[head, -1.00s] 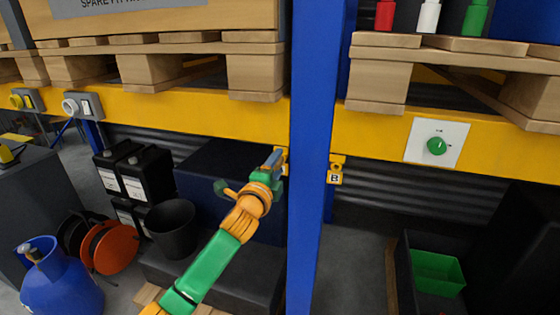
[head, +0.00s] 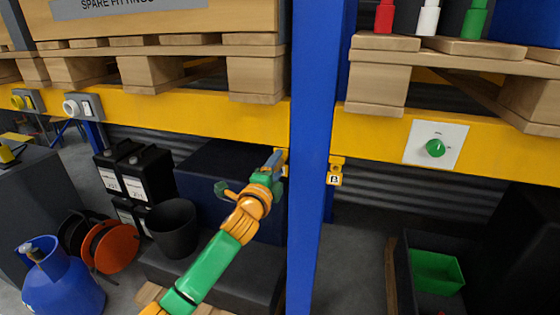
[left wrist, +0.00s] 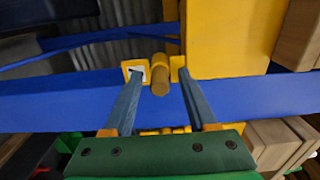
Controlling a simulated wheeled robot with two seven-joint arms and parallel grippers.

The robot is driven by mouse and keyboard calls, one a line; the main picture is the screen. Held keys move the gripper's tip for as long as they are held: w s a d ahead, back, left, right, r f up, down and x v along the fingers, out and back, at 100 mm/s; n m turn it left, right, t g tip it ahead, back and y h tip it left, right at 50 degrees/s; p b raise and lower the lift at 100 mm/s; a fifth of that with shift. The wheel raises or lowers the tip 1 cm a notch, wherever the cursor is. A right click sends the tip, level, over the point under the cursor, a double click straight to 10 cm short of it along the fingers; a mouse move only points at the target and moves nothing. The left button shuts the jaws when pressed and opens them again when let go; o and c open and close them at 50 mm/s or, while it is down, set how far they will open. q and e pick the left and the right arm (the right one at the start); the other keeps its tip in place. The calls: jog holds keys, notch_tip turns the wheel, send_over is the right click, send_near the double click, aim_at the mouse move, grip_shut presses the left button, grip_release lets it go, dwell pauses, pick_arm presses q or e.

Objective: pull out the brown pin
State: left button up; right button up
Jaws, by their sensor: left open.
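The brown pin (left wrist: 160,88) shows in the left wrist view as a short round peg near the blue post, with yellow pieces on both sides of it. My left gripper (left wrist: 160,75) is open, with one blue-grey finger on each side of the pin. I see gaps between the pin and both fingers. In the head view my left gripper (head: 273,162) is at the left edge of the blue post (head: 313,120), by the yellow beam. It hides the pin there. My right gripper is not in view.
A yellow tag marked B (head: 335,178) hangs right of the post. A green knob (head: 435,148) sits on a white plate on the yellow beam (head: 200,115). Pallets stand above the beam. A black bucket (head: 171,228) and dark batteries (head: 147,175) are below left.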

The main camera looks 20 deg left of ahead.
pick_arm(q)
grip_shut()
dwell(0.8)
jog(key=shift+s, duration=0.1)
dwell(0.6)
jog(key=shift+s+f+p, duration=0.1)
jog(key=shift+s+p, duration=0.05)
jog(key=shift+p, duration=0.2)
jog(key=shift+s, duration=0.75)
jog(key=shift+s+a+p, duration=0.1)
jog(key=shift+s+p, duration=1.2)
jog(key=shift+s, duration=0.75)
